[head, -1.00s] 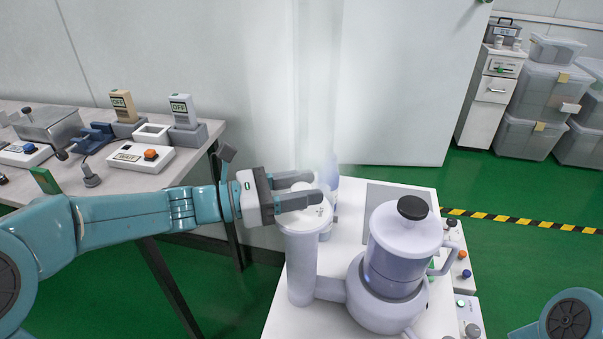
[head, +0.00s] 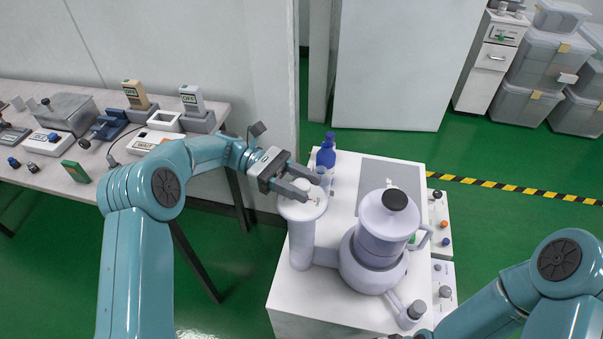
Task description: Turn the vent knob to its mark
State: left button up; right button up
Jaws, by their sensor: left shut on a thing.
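The machine is pale lilac and white, with a tall round column (head: 301,250) joined to a rounded body with a black-topped jar (head: 381,245). My left gripper (head: 305,188) is over the flat top of the column, its dark fingers pointing right. It is shut on the small vent knob there, which the fingers mostly hide. The mark cannot be made out at this size. My right arm comes in from the lower right; at most a sliver of its gripper shows at the bottom edge, too little to read.
The machine stands on a white cabinet (head: 345,190) with a blue bottle (head: 326,155) behind the column. Small control boxes (head: 441,235) line its right side. A grey bench (head: 60,170) with several testers is at left.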

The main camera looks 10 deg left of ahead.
aim_at(302, 184)
pick_arm(q)
jog(key=shift+m+g, duration=0.4)
jog(key=shift+g, duration=0.2)
jog(key=shift+p, duration=0.3)
jog(key=o, duration=0.9)
jog(key=shift+s, duration=0.1)
jog(key=shift+o, duration=0.2)
notch_tip(302, 184, up, 20)
jog(key=p, duration=0.3)
jog(key=shift+p, duration=0.4)
